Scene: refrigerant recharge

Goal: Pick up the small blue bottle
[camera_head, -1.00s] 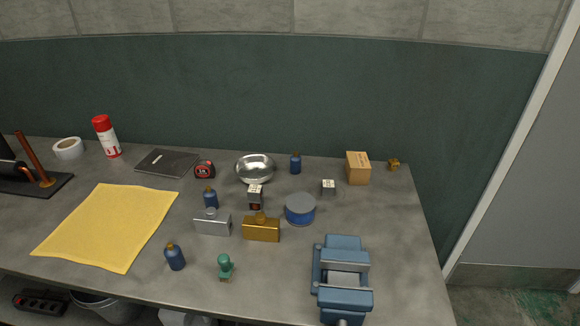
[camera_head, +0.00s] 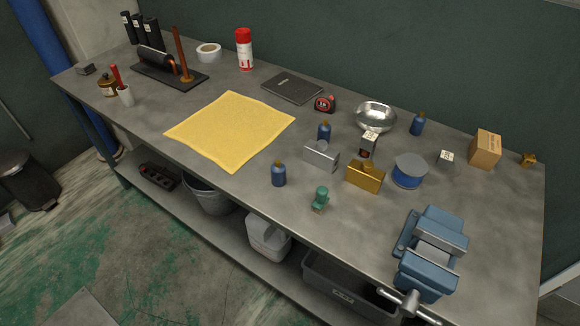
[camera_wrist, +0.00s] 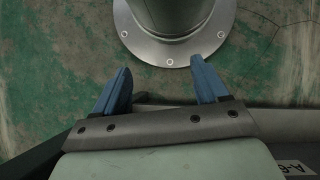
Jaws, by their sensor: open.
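Three small blue bottles with brownish caps stand upright on the grey workbench (camera_head: 225,177). One blue bottle (camera_head: 278,175) is near the front edge, right of the yellow cloth. A second blue bottle (camera_head: 324,132) stands behind the silver flask-like item, partly hidden by it. A third blue bottle (camera_head: 417,124) stands at the back, right of the metal bowl. My gripper (camera_wrist: 162,82) shows only in the wrist view, with its two blue fingers apart and nothing between them. It points down at the green floor and a round grey flange, away from the bottles.
A silver flask (camera_head: 320,154), a gold flask (camera_head: 365,175), a green figure-like item (camera_head: 320,198) and a blue round tin (camera_head: 408,172) crowd around the bottles. A blue vise (camera_head: 430,255) sits at the front right. The yellow cloth (camera_head: 230,130) lies flat at left.

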